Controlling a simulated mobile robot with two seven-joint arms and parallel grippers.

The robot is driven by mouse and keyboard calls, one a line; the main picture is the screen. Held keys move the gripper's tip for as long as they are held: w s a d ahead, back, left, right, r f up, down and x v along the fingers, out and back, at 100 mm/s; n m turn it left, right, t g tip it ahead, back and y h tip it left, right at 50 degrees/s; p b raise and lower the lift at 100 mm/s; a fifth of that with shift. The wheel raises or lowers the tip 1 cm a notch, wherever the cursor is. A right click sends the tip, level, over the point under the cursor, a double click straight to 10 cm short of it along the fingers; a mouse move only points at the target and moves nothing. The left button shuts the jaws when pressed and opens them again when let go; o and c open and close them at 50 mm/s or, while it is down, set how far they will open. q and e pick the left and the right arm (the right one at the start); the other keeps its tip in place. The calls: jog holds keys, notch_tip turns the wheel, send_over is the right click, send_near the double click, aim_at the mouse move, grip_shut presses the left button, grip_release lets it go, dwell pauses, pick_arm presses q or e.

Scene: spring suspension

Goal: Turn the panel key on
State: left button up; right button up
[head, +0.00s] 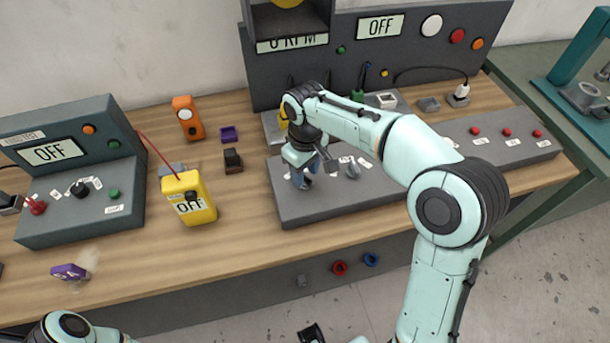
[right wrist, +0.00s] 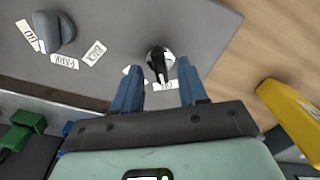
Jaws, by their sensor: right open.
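The grey control panel (head: 390,190) lies on the wooden bench, with a display unit behind it reading OFF (head: 381,26). In the right wrist view a black key (right wrist: 157,64) sits in a round silver switch on the panel, with white labels beside it, one partly hidden. My right gripper (head: 303,180) is low over the panel's left part. It is open, and its blue fingertips (right wrist: 158,82) stand on either side of the key, with a gap to each. In the head view the gripper hides the key.
A grey knob (right wrist: 62,32) with several labels stands near the key, also in the head view (head: 351,169). A yellow meter (head: 188,198) stands left of the panel, and a second grey console (head: 80,190) is farther left. Red buttons (head: 507,132) line the panel's right.

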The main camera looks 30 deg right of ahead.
pick_arm(q)
jog(key=shift+f, duration=0.1)
pick_arm(e)
jog(key=shift+f, duration=0.85)
grip_shut()
jog(key=shift+r+m, duration=0.1)
jog(key=shift+m, duration=0.3)
jog(key=m+p, duration=0.1)
jog(key=m, duration=0.3)
jog(key=shift+m, duration=0.4)
pick_arm(q)
jog(key=shift+w+r+p, duration=0.25)
jog(key=shift+r, duration=0.35)
jog(key=shift+w+r+p, duration=0.2)
jog(key=shift+w+r, duration=0.05)
jog(key=shift+r, duration=0.3)
pick_arm(e)
jog(key=m, duration=0.6)
jog(key=shift+w, duration=0.1)
jog(key=shift+m, duration=0.3)
